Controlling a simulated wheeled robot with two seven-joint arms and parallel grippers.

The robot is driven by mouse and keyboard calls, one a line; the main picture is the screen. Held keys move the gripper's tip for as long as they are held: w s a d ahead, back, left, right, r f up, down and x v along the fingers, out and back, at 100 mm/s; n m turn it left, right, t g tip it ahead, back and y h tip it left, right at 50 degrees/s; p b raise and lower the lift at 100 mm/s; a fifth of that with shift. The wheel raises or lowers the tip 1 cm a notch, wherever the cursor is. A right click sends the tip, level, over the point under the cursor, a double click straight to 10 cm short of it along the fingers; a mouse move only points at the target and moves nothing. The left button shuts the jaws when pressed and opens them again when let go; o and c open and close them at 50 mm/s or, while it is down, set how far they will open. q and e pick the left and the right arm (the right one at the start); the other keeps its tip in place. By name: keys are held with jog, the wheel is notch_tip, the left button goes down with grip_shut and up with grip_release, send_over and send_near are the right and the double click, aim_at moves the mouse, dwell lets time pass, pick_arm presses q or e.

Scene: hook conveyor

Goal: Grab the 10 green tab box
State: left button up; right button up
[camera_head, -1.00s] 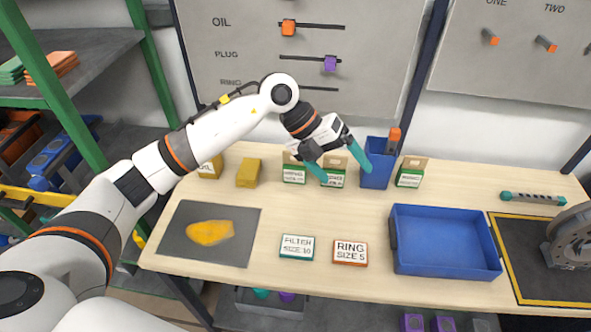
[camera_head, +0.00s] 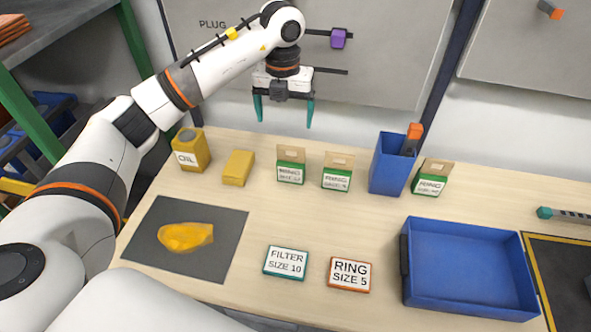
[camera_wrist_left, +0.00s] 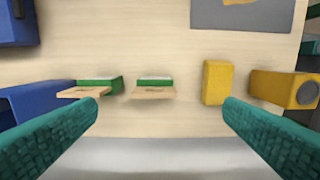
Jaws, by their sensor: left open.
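Three green boxes with tan tabs stand along the back of the table: a left one (camera_head: 290,173), a middle one (camera_head: 337,180) and a right one (camera_head: 430,185). Their white labels are too small to read surely, so I cannot tell which is the 10. My left gripper (camera_head: 284,122) is open and empty, fingers pointing down, above the left green box and apart from it. In the left wrist view, the left green box (camera_wrist_left: 153,92) lies centrally between the teal fingers (camera_wrist_left: 160,105), and the middle one (camera_wrist_left: 92,92) is to its left. My right gripper is not in view.
A yellow block (camera_head: 238,168) and an oil can (camera_head: 191,151) stand left of the boxes. A blue holder (camera_head: 389,168) stands between the middle and right boxes. A blue tray (camera_head: 470,301), a FILTER SIZE 10 card (camera_head: 286,262) and a RING SIZE 5 card (camera_head: 350,274) lie nearer.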

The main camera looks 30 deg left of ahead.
aim_at(291, 147)
pick_arm(q)
jog(key=shift+w+f, duration=0.35)
jog(key=shift+f, duration=0.25)
jog(key=shift+w+f, duration=0.3)
jog(key=shift+f, duration=0.3)
jog(key=f+p, duration=0.1)
jog(key=f, duration=0.4)
jog(key=shift+s+f+p, duration=0.2)
jog(key=shift+p, duration=0.1)
jog(key=f, duration=0.1)
jog(key=f+p, duration=0.1)
jog(key=f, duration=0.1)
jog(key=f+p, duration=0.1)
jog(key=f, duration=0.1)
jog(key=shift+w+d, duration=0.3)
jog(key=shift+w, duration=0.1)
jog(key=shift+f, duration=0.3)
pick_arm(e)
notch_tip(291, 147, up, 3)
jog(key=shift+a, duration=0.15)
pick_arm(q)
jog(key=c, duration=1.3)
